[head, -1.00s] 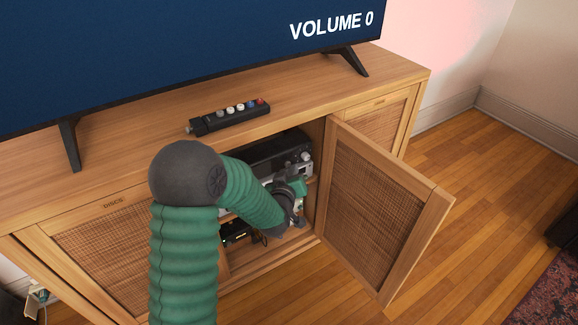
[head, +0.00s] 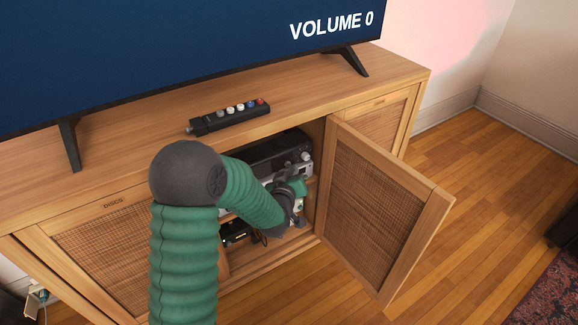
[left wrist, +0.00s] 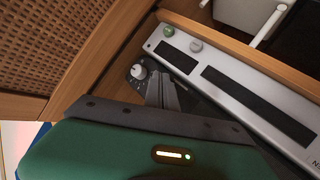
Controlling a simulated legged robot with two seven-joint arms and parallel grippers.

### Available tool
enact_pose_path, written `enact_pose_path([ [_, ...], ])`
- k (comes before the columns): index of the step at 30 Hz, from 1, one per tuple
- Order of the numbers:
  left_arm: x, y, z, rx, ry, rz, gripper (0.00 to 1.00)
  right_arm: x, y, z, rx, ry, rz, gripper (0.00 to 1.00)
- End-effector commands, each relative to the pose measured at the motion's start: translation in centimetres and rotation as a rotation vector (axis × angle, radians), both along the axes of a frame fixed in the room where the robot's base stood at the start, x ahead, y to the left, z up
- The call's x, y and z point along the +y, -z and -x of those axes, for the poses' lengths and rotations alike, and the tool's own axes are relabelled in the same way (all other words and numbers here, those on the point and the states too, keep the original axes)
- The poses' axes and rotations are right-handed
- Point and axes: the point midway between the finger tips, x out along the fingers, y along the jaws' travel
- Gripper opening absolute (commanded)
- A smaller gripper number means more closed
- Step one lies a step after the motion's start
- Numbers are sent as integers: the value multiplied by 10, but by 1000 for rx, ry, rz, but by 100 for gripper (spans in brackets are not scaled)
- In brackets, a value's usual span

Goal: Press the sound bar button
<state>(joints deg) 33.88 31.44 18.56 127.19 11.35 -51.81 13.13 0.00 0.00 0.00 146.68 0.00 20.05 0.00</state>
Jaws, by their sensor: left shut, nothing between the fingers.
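My left arm reaches from the front into the open cabinet compartment. My left gripper (head: 297,192) is shut and empty at the right part of the opening, in front of the devices, and my arm partly hides it. In the left wrist view its shut fingers (left wrist: 162,92) are beside a silver panel (left wrist: 250,105) with dark windows, a green round button (left wrist: 168,31) and a pale one (left wrist: 196,45). A round pale knob (left wrist: 137,72) shows left of the fingers. I cannot tell whether they touch anything. My right gripper is out of view.
The woven cabinet door (head: 378,200) stands open at right, close to the gripper. A black device (head: 270,155) is inside. A black strip with coloured buttons (head: 230,117) lies on the cabinet top, below the TV (head: 180,55) showing "VOLUME 0".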

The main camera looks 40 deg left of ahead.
Motion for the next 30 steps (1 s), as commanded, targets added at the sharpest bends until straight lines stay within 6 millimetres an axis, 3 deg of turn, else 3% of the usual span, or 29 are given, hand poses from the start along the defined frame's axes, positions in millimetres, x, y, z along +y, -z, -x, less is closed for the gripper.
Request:
enact_pose_path([
  [30, 8, -2, -3, -1, 0, 0, 0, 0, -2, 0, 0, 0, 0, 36],
])
